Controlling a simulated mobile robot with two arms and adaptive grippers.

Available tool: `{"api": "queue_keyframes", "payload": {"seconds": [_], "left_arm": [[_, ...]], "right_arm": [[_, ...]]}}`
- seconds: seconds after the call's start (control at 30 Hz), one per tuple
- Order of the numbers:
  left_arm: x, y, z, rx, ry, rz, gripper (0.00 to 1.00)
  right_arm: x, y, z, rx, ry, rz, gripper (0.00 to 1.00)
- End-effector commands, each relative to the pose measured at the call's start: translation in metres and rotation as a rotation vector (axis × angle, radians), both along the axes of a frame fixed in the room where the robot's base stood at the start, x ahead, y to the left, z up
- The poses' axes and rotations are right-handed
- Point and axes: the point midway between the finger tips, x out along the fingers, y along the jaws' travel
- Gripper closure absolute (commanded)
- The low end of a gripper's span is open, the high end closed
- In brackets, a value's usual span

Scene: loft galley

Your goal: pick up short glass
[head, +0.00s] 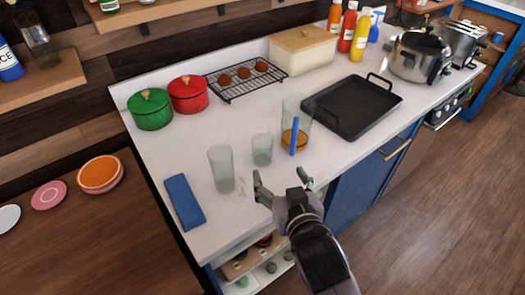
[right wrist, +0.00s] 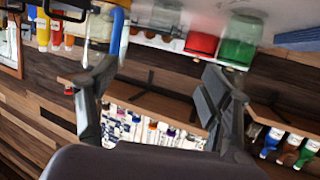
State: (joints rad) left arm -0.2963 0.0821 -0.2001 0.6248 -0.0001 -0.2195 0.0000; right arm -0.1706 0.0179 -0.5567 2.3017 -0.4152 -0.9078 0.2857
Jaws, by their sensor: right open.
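The short glass (head: 262,150) is clear, empty-looking and upright on the white counter near its front edge in the head view. A taller clear glass (head: 221,169) stands just left of it. My left gripper is out of view.
A folded blue cloth (head: 184,201) lies at the counter's left end. Behind stand green (head: 151,109) and red (head: 188,93) pots and a wire rack (head: 246,80). A black tray (head: 353,106) lies to the right. Bare counter (head: 225,125) lies behind the glasses.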

Motion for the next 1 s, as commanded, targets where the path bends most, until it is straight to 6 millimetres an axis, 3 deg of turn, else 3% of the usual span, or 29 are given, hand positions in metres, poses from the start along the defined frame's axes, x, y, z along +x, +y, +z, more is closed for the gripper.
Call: {"api": "queue_keyframes", "payload": {"seconds": [0.5, 1.0], "left_arm": [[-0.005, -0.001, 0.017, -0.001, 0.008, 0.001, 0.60], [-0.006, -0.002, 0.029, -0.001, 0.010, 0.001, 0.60]], "right_arm": [[0.089, 0.021, -0.028, -0.002, 0.003, -0.001, 0.27], [0.127, 0.033, -0.040, -0.004, 0.004, -0.001, 0.27]]}}
